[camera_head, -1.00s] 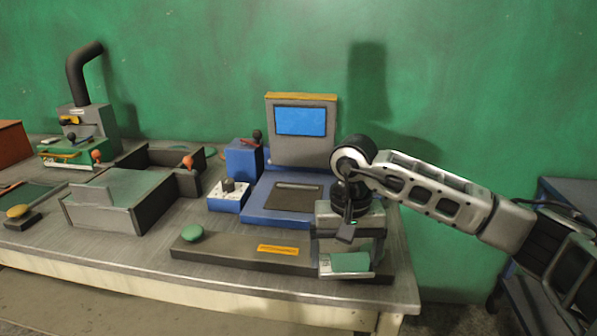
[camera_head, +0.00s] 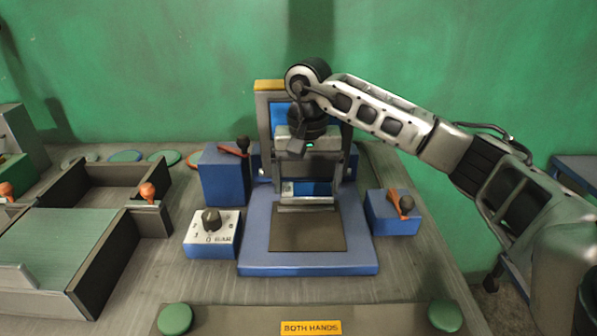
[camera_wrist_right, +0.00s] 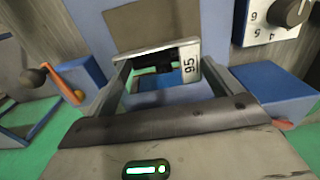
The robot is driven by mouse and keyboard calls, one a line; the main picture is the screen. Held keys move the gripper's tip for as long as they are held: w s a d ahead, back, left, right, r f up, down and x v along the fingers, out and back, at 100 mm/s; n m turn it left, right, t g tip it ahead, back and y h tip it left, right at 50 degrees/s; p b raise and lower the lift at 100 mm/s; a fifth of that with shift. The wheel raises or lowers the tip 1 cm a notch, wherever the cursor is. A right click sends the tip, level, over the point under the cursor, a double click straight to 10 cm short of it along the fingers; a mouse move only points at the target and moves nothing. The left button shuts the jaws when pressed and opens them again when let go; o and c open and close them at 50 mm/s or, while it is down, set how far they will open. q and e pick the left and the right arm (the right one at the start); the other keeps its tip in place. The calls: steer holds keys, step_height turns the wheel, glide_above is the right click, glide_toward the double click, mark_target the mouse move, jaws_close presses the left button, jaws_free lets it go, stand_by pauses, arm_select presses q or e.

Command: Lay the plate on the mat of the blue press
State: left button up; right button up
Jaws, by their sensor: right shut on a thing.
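The blue press (camera_head: 258,240) stands in the middle of the bench, with a dark brown mat (camera_head: 308,235) on its base. The mat also shows in the right wrist view (camera_wrist_right: 150,22). My right gripper (camera_head: 305,195) points down in front of the press's upright and over the mat's back part. It is shut on the plate (camera_head: 306,201), a light grey piece across the fingertips. In the right wrist view the plate (camera_wrist_right: 189,64) shows a "95" marking. I cannot tell whether the plate touches the mat. My left gripper is not in view.
A dial box (camera_head: 212,234) stands left of the press base and a blue block with an orange lever (camera_head: 394,211) stands right. Green buttons (camera_head: 175,318) and (camera_head: 445,315) flank a "BOTH HANDS" label in front. A dark tray (camera_head: 110,178) lies left.

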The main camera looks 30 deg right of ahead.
mark_target(307, 223)
steer(key=shift+s+f+b, duration=0.2)
steer(key=shift+f+b, duration=0.25)
steer(key=shift+f, duration=0.15)
step_height(307, 223, down, 4)
steer(key=b, duration=0.2)
steer(key=shift+r+b, duration=0.15)
steer(key=shift+b, duration=0.15)
steer(key=shift+w+f+b, duration=0.1)
steer(key=shift+f+b, duration=0.4)
steer(key=shift+f, duration=0.25)
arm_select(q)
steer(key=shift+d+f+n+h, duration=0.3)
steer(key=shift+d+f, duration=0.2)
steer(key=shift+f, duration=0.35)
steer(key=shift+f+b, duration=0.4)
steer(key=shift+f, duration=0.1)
arm_select(e)
steer(key=shift+f, duration=0.55)
steer(key=o, duration=1.3)
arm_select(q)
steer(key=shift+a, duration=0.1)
